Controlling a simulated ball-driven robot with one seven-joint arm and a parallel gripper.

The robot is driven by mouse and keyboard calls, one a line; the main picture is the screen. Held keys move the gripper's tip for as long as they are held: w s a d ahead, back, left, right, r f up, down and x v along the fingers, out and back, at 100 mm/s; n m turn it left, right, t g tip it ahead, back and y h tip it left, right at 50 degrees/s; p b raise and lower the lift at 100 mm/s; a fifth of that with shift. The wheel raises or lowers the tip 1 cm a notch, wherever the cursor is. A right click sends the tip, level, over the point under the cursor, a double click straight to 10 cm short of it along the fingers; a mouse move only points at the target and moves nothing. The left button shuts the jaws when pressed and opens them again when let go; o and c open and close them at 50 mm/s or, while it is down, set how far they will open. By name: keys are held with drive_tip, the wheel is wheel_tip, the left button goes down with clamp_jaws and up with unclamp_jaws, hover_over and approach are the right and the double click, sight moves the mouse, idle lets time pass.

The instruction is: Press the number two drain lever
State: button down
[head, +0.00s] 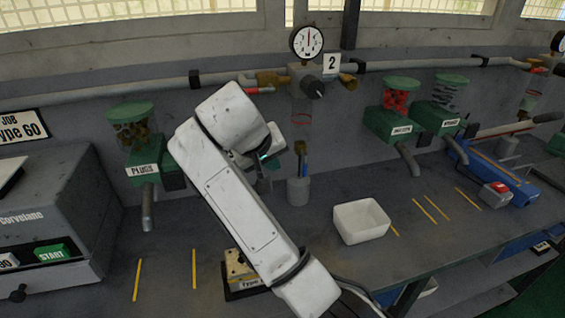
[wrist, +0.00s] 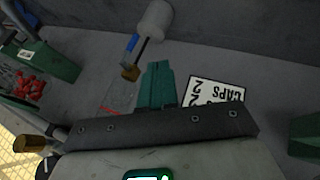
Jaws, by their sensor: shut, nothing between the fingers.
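The number two station has a "2" sign (head: 331,63), a round gauge (head: 307,42) and a grey valve body with a dark knob (head: 314,88). A clear bowl (head: 300,112) with a red mark hangs below it; the bowl also shows in the wrist view (wrist: 120,95). I cannot clearly make out a drain lever. My gripper (wrist: 157,66) has its teal fingers together and empty, to the right of the bowl in the wrist view. In the head view my white arm hides most of the gripper. I cannot tell whether it touches anything.
A brush stands in a grey cup (head: 298,191) below the bowl. A white bin (head: 361,222) is on the bench. Green hoppers (head: 391,124) flank the station; one is labelled "PLUGS" (head: 142,169). A pipe (head: 420,64) runs along the wall.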

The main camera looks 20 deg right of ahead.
sight(304, 174)
drive_tip(key=w+d+f+p, duration=0.2)
drive_tip(key=w+d+f, duration=0.2)
drive_tip(key=d+f, duration=0.3)
drive_tip(key=shift+w+d, duration=0.15)
drive_tip(key=shift+w, duration=0.2)
drive_tip(key=shift+d+f+n+h, duration=0.2)
drive_tip(key=shift+f+n+h, duration=0.1)
drive_tip(key=shift+h, duration=0.6)
drive_tip(key=h+b, duration=0.1)
drive_tip(key=f+h+b, duration=0.1)
drive_tip(key=shift+d+n+t+h, duration=0.3)
drive_tip(key=shift+d, duration=0.1)
drive_tip(key=shift+d+r+n+t+h+b, duration=0.2)
drive_tip(key=shift+d+n+h+b, duration=0.2)
drive_tip(key=shift+d+h+b, duration=0.7)
drive_tip(key=shift+d+r+n+t+h+b, duration=0.15)
drive_tip(key=shift+d+n+h+b, duration=0.25)
drive_tip(key=shift+d+h+b, duration=0.65)
drive_tip(key=shift+a+f+y, duration=0.1)
drive_tip(key=shift+a+y, duration=0.15)
drive_tip(key=shift+a, duration=0.15)
